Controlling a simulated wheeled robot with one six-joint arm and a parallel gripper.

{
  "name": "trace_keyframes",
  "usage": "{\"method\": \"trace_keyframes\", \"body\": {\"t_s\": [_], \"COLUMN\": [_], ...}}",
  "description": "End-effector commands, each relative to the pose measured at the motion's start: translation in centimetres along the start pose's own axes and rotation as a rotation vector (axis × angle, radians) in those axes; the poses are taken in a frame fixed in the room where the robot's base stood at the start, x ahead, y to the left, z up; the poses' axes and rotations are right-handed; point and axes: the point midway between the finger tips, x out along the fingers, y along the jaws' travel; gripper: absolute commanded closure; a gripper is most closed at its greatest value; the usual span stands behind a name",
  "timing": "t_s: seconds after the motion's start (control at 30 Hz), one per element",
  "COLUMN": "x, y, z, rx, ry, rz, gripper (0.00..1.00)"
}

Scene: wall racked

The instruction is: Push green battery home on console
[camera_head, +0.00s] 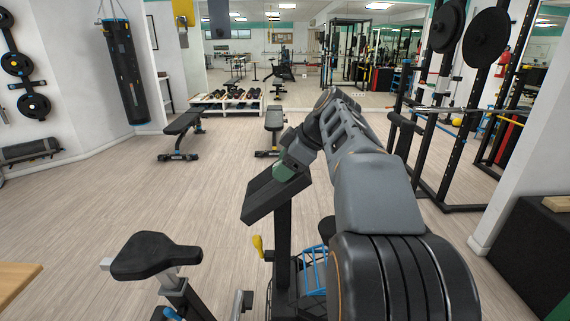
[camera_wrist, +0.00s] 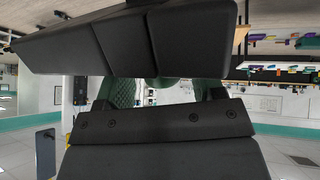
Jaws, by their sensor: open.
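The console (camera_head: 272,195) is a dark slanted panel on a post in the middle of the head view. The green battery (camera_head: 285,172) shows at its upper right edge, partly covered by my arm's end. How deep it sits in the console cannot be told. My gripper (camera_head: 291,162) is open, right at the green part. In the wrist view the dark console (camera_wrist: 130,42) fills the top, and green surfaces (camera_wrist: 165,86) show in the narrow gap below it, largely hidden behind my dark gripper body. Whether the gripper touches the battery is unclear.
The bike seat (camera_head: 157,255) stands at lower left and a yellow lever (camera_head: 258,246) sits beside the console post. Benches (camera_head: 181,133) and a dumbbell rack (camera_head: 225,106) lie farther back. A weight rack (camera_head: 455,150) stands at right. The floor at left is open.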

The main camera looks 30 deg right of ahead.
Motion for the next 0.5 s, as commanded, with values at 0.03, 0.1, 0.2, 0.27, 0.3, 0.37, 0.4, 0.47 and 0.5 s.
{"method": "trace_keyframes", "body": {"t_s": [0.03,0.1,0.2,0.27,0.3,0.37,0.4,0.47,0.5], "x": [0.2,0.2,-0.2,-0.8,-1.4,-2.5,-3.3,-4.7,-5.5], "y": [-0.1,-0.1,-0.1,-0.1,0.0,0.0,0.0,0.1,0.1], "z": [0.2,0.3,0.3,0.2,0.2,0.2,0.2,0.1,0.1], "rx": [0.003,0.003,0.003,0.003,0.003,0.003,0.003,0.003,0.003], "ry": [-0.005,-0.006,-0.006,-0.005,-0.005,-0.004,-0.004,-0.004,-0.004], "rz": [-0.010,-0.010,-0.010,-0.007,-0.005,-0.002,-0.002,0.000,0.000], "gripper": [0.32,0.32,0.32,0.32,0.32,0.32,0.32,0.32,0.32]}}
